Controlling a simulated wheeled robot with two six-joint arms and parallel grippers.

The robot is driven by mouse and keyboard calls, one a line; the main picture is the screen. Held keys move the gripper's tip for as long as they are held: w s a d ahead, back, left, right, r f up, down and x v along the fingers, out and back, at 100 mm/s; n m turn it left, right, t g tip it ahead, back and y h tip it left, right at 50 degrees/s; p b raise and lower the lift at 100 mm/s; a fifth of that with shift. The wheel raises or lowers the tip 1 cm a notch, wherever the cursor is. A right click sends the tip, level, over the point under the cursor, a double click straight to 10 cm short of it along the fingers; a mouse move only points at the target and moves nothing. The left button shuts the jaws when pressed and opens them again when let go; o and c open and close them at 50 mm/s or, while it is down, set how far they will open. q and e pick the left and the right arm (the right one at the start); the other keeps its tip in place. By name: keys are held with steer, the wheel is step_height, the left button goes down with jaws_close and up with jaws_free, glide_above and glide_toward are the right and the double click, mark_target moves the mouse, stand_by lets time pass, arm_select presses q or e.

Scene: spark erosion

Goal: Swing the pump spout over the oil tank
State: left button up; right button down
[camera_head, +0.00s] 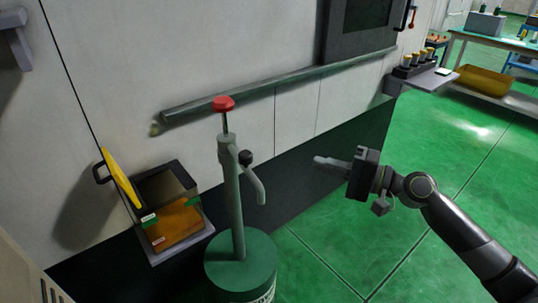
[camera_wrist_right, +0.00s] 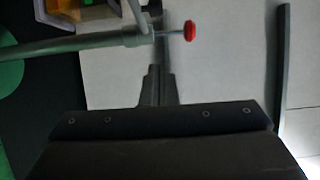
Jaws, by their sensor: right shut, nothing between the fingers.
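The hand pump (camera_head: 233,200) stands upright on a green drum (camera_head: 225,268), with a red knob (camera_head: 223,103) on top. Its grey curved spout (camera_head: 259,187) points right and downward, away from the tank. The oil tank (camera_head: 206,228) is an open box with orange-brown liquid, left of the pump by the wall; its yellow lid (camera_head: 122,178) is raised. My right gripper (camera_head: 318,160) is shut and empty, to the right of the spout and apart from it. In the right wrist view the shut fingers (camera_wrist_right: 158,80) show below the pump head (camera_wrist_right: 135,39). My left gripper is not in view.
A long dark rail (camera_head: 270,88) runs along the white wall behind the pump. A small shelf (camera_head: 425,80) with several cylindrical items sits on the wall at right. A table and a yellow bin (camera_head: 483,82) are at far right. Green floor between is clear.

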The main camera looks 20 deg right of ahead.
mark_target(243, 161)
steer(key=shift+a, duration=0.1)
